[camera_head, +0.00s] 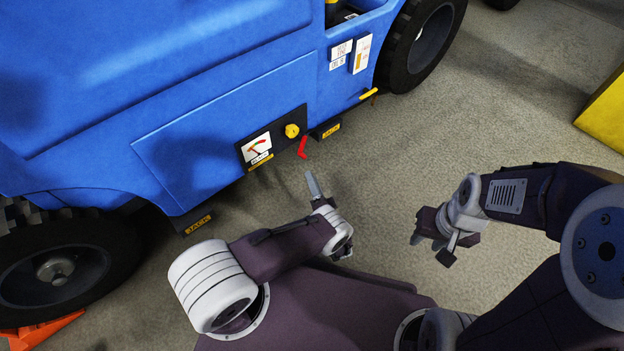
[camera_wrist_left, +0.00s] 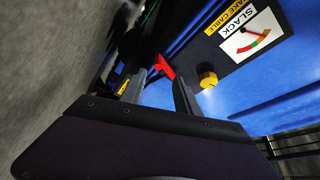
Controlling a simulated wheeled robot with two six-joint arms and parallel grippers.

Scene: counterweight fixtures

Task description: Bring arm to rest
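My left gripper (camera_head: 314,184) is just in front of the side panel of a blue vehicle (camera_head: 200,100). In the left wrist view its two fingers (camera_wrist_left: 160,86) are apart. A red lever (camera_head: 302,147) sticks out of the panel just beyond the fingertips. In the left wrist view the lever (camera_wrist_left: 163,67) appears between the tips, and in the head view a small gap separates it from the visible finger. My right gripper (camera_head: 430,248) hangs over bare floor, with its fingers apart and nothing between them.
Beside the lever are a yellow knob (camera_head: 291,131) and a gauge (camera_head: 256,147) labelled SLACK. Black blocks marked JACK (camera_head: 198,225) sit along the vehicle's lower edge. A yellow object (camera_head: 604,115) stands at the right edge, and an orange wedge (camera_head: 45,331) lies by the left wheel.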

